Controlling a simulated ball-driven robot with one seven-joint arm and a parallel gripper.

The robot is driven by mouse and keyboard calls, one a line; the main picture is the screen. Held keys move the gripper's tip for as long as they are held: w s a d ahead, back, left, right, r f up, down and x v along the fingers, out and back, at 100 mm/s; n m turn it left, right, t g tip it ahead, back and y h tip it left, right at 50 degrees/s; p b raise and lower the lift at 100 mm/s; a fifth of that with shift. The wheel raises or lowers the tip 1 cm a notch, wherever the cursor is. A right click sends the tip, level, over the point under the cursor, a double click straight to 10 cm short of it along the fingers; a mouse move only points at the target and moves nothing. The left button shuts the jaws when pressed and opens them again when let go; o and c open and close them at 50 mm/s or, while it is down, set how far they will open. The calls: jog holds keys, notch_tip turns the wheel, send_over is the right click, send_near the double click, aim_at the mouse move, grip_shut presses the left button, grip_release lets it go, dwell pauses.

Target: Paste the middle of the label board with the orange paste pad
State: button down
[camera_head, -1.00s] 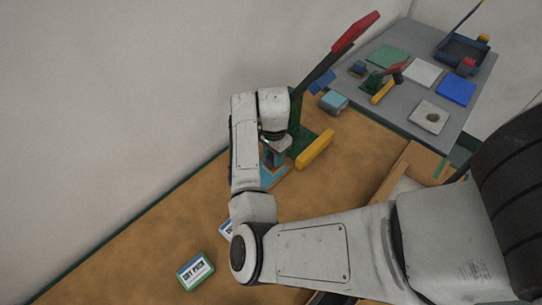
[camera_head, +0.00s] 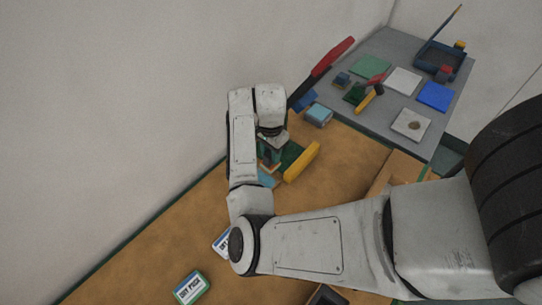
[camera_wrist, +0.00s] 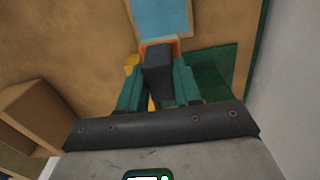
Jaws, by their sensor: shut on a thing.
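My gripper (camera_head: 270,158) points down over the bench. In the wrist view its two teal fingers (camera_wrist: 158,88) are shut on a dark block with an orange edge, which looks like the orange paste pad (camera_wrist: 158,70). A flat light blue panel, apparently the label board (camera_wrist: 160,18), lies just beyond the pad. It also shows in the head view (camera_head: 267,179), partly hidden by my gripper. The pad overlaps the panel's near edge in the wrist view; I cannot tell whether they touch.
Dry packs (camera_head: 190,288) lie at the front. A grey table (camera_head: 385,112) holds several pads and tools.

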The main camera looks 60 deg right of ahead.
jog(key=shift+w+r, duration=0.1)
jog(key=shift+r, duration=1.2)
